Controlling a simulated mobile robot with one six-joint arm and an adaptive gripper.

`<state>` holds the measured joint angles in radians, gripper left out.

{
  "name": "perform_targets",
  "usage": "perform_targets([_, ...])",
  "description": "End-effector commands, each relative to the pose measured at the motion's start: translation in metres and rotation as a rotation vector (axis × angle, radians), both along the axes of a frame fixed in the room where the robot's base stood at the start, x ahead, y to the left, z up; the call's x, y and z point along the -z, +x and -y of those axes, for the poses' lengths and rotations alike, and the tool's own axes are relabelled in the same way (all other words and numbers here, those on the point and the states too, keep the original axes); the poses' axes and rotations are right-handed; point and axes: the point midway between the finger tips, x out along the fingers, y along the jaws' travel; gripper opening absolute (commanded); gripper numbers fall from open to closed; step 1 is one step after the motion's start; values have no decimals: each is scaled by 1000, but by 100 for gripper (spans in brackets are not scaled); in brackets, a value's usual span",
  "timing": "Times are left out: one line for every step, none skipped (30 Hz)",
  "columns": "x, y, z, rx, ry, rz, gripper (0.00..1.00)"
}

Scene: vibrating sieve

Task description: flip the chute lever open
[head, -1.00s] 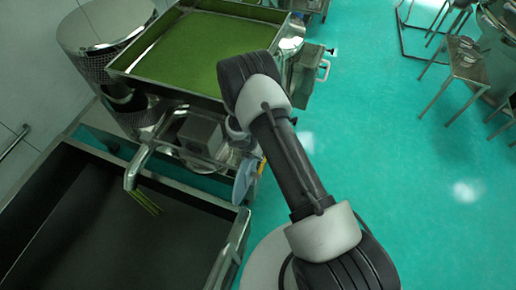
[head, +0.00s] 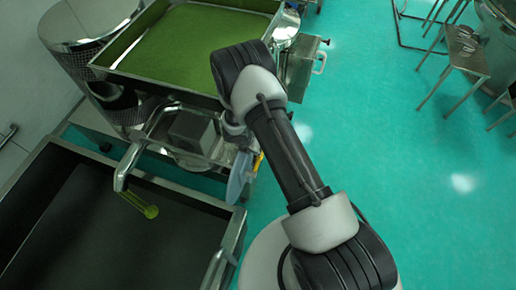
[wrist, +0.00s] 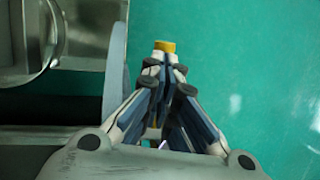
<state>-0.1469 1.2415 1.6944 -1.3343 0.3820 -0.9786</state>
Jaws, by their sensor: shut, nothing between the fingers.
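The metal chute spout (head: 127,166) angles down from the sieve over the dark bin, with green material (head: 140,204) below its mouth. My gripper (wrist: 165,62) is shut and points away from the wrist camera. A small yellow piece (wrist: 165,46) shows right at its fingertips; I cannot tell whether it is a lever knob or part of the fingers. A pale blue-grey disc (wrist: 116,90) stands close to the left of my gripper; it also shows in the head view (head: 239,177). My arm hides most of the gripper in the head view. I cannot clearly make out the chute lever.
The sieve tray (head: 97,68) with green powder stands behind the spout, beside a shiny metal drum (head: 75,50). The dark bin (head: 60,235) fills the lower left. Open teal floor (head: 400,200) lies right of my arm, with metal stands (head: 468,65) farther right.

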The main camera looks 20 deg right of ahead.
Motion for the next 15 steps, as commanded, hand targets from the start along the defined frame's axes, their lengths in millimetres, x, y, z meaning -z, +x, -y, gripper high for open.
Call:
perform_targets([0, 0, 0, 0, 0, 0, 0])
perform_targets([0, 0, 0, 0, 0, 0, 0])
perform_targets([0, 0, 0, 0, 0, 0, 0])
perform_targets([0, 0, 0, 0, 0, 0, 0])
perform_targets([0, 0, 0, 0, 0, 0, 0])
perform_targets([0, 0, 0, 0, 0, 0, 0])
perform_targets([0, 0, 0, 0, 0, 0, 0])
perform_targets([0, 0, 0, 0, 0, 0, 0])
perform_targets([-1, 0, 0, 0, 0, 0, 0])
perform_targets([-2, 0, -1, 0, 0, 0, 0])
perform_targets([-3, 0, -1, 0, 0, 1, 0])
perform_targets([-6, 0, -2, -1, 0, 1, 0])
perform_targets([-9, -1, -3, -1, 0, 1, 0])
perform_targets([-13, -1, -5, -1, 0, 1, 0])
perform_targets([-19, -2, -7, -1, 0, 3, 0])
